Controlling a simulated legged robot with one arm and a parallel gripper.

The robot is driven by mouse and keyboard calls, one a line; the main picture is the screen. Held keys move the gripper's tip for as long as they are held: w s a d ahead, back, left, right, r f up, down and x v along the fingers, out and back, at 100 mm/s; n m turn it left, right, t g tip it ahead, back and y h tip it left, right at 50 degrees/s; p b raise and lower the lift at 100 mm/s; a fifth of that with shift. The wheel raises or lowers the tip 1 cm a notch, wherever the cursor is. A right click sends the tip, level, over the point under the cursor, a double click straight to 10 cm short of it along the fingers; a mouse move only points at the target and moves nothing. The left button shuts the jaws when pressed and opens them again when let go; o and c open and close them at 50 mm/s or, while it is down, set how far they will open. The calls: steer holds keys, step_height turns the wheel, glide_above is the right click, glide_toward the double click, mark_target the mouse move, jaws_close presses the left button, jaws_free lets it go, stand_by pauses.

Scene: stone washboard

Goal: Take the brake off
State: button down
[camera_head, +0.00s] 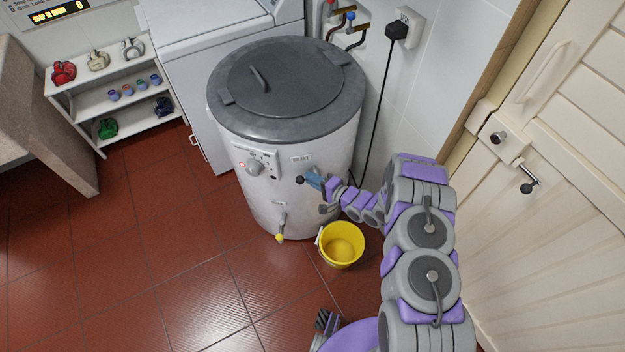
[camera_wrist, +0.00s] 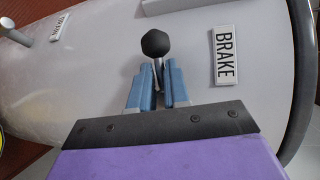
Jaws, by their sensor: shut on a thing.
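The brake lever has a black knob, which shows in the wrist view (camera_wrist: 155,44) just beyond my fingertips. A label reading BRAKE (camera_wrist: 226,55) is on the machine beside it. The lever is on the front of a white drum-shaped machine (camera_head: 262,200) with a grey lid. In the head view the black knob (camera_head: 300,180) sticks out at the left of my gripper (camera_head: 314,181). In the wrist view my gripper's blue fingers (camera_wrist: 158,78) are closed around the lever's thin stem, just below the knob. The fingers hide part of the stem.
A yellow bucket (camera_head: 341,246) stands on the floor below my arm. A tap with a yellow tip (camera_head: 281,226) juts from the drum. A black power cord (camera_head: 381,105) hangs at the right. A shelf (camera_head: 120,95) stands left. Red floor tiles are clear in front.

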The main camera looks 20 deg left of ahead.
steer(key=shift+s+a+y, duration=0.35)
steer(key=shift+s+y, duration=0.05)
steer(key=shift+s, duration=0.1)
stand_by(0.4)
steer(key=c, duration=1.2)
jaws_free()
steer(key=shift+s+r, duration=0.1)
steer(key=shift+a, duration=0.15)
steer(key=shift+w, duration=0.25)
steer(key=p+v, duration=0.3)
steer(key=v, duration=1.4)
